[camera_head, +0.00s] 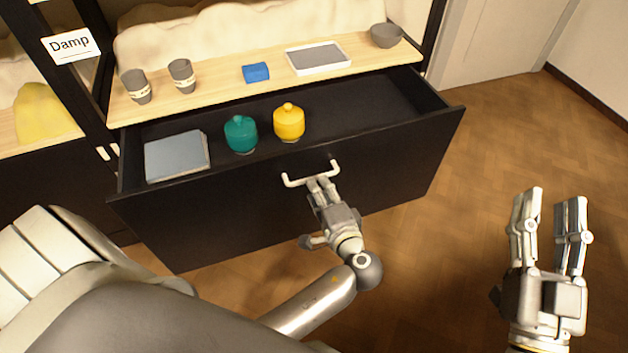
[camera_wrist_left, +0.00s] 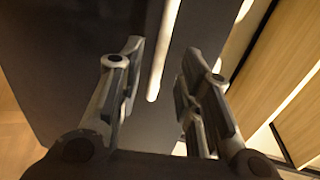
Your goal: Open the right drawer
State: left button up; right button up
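The right drawer (camera_head: 290,205) is black and stands pulled well out from under the wooden shelf, so its inside shows. Its white bar handle (camera_head: 293,182) is on the middle of the front panel. My left gripper (camera_head: 320,184) is at this handle. In the left wrist view its fingers (camera_wrist_left: 163,50) are spread, with the white handle bar (camera_wrist_left: 157,72) showing in the gap between them, clear of both. Whether the bar lies fully between the fingertips is hard to tell. My right gripper (camera_head: 546,205) is open and empty above the floor, right of the drawer.
In the drawer are a grey-blue book-like slab (camera_head: 177,156), a teal jar (camera_head: 240,134) and a yellow jar (camera_head: 289,122). The shelf (camera_head: 215,97) above holds two cups, a blue block, a white tray and a bowl. Floor (camera_head: 480,150) to the right is clear.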

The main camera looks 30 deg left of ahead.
pick_arm(q)
jog(key=v, duration=0.6)
dwell(0.5)
